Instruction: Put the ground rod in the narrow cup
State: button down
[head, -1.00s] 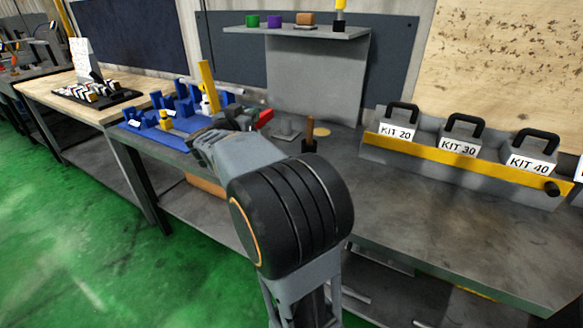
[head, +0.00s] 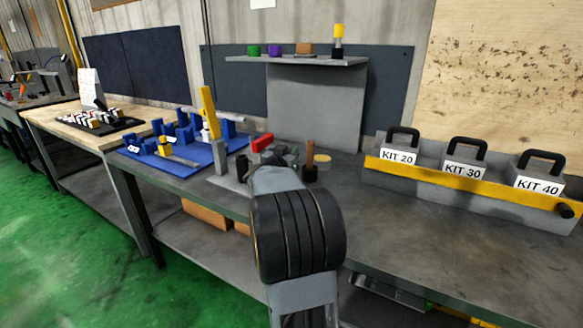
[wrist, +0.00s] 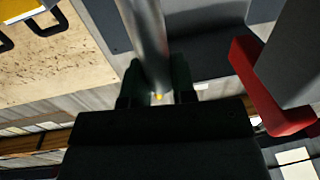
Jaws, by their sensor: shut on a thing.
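In the wrist view my gripper (wrist: 156,92) is shut on a smooth grey metal rod (wrist: 146,38), which runs from between the dark fingers to the top edge. In the head view my own arm hides the fingers and I cannot make out the held rod. A red part (wrist: 266,88) beside a grey block (wrist: 292,55) is close on the right in the wrist view. The red part (head: 262,142) shows just beyond my wrist in the head view. I cannot tell which object is the narrow cup.
A brown upright handle (head: 310,155) stands close on the right. The kit rack (head: 425,169) is farther right. The grey bench front right (head: 450,240) is clear.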

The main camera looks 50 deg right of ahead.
jog(key=f, duration=0.2)
jog(key=f+b, duration=0.1)
jog(key=f, duration=0.1)
jog(key=shift+d+b, duration=0.3)
jog(key=shift+d, duration=0.1)
jog(key=c, duration=0.9)
grip_release()
jog(key=shift+c, duration=0.2)
jog(key=shift+s, duration=0.1)
